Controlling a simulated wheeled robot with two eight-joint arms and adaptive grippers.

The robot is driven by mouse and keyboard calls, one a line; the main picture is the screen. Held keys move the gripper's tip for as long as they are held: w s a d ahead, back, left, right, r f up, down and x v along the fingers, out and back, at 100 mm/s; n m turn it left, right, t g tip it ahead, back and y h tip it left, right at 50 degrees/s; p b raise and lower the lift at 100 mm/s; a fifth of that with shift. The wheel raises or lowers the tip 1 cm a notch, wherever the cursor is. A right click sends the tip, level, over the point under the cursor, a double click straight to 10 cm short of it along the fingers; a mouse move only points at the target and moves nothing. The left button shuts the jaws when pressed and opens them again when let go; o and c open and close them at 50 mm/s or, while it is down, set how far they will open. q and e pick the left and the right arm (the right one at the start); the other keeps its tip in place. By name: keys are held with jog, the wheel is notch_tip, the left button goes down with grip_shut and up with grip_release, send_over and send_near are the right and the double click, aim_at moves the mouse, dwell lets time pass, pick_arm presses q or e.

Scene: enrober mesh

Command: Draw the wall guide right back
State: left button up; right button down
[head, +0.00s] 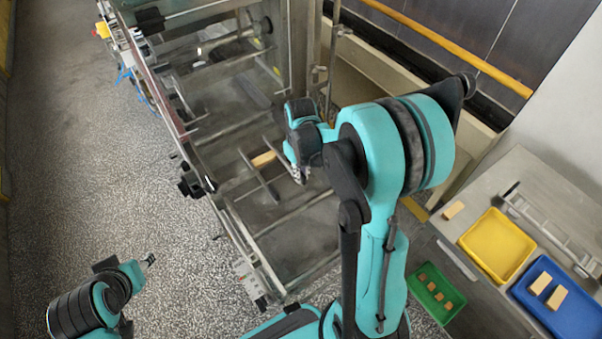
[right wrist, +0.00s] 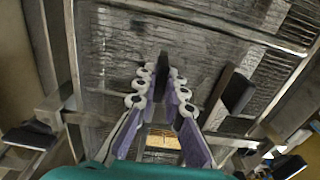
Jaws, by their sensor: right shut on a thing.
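My right gripper (head: 299,174) reaches down into the metal machine frame. In the right wrist view its fingers (right wrist: 163,68) close on a dark narrow piece, which I take to be the wall guide (right wrist: 163,58); the fingers hide most of it. In the head view this guide shows as a thin bar (head: 276,151) beside the gripper. A second dark guide bar (head: 257,176) lies to its left, apart from the gripper; it also shows in the wrist view (right wrist: 236,91). My left gripper (head: 149,260) hangs over the floor at lower left, its finger opening unclear.
A tan bar (head: 263,159) lies on the mesh between the guides. Frame rails and cross rods (head: 280,219) surround my right gripper. At right, a bench holds a yellow tray (head: 467,242), a blue tray (head: 527,302) and a green tray (head: 456,312). Speckled floor is clear at left.

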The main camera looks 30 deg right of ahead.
jog(key=d, duration=0.9)
jog(key=shift+w+b, duration=0.35)
jog(key=shift+b, duration=0.05)
jog(key=shift+d, duration=0.3)
jog(key=c, duration=1.6)
grip_release()
jog(key=shift+d, duration=0.1)
